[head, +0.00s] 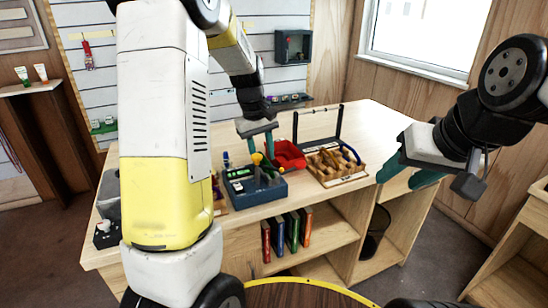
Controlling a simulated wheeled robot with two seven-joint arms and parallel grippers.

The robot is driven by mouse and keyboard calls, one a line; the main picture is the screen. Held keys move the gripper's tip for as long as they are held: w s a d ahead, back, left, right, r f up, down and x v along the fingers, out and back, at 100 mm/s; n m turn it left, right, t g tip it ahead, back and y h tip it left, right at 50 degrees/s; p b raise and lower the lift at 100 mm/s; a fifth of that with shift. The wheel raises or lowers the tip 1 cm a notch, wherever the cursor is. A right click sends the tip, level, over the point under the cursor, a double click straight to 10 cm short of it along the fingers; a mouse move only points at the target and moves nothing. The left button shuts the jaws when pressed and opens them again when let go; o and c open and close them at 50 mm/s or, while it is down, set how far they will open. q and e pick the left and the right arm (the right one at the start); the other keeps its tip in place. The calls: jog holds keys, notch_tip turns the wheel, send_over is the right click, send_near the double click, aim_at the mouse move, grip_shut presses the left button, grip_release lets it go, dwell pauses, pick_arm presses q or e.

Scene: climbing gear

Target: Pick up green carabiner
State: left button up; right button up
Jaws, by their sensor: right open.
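My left gripper (262,151) reaches down over the blue tray (262,195) on the wooden counter. Its teal fingers point downward at the tray's back part, with a small yellow item (257,159) beside them. Whether the fingers hold anything is too small to tell. The tray holds small dark, pale and green items; I cannot make out which, if any, is the green carabiner. My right gripper (402,176) is open and empty, in front of the counter's right end, with teal fingers pointing left and down.
A red item (289,156) lies behind the tray. A wooden compartment rack (336,164) stands to the right, with a black frame behind it. The counter top (374,122) is clear at the back right. Several books (287,232) stand on the shelf below. My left arm hides the counter's left part.

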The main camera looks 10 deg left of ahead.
pick_arm(q)
jog(key=shift+d+f, duration=0.1)
jog(key=shift+f, duration=0.6)
grip_shut()
dwell(0.9)
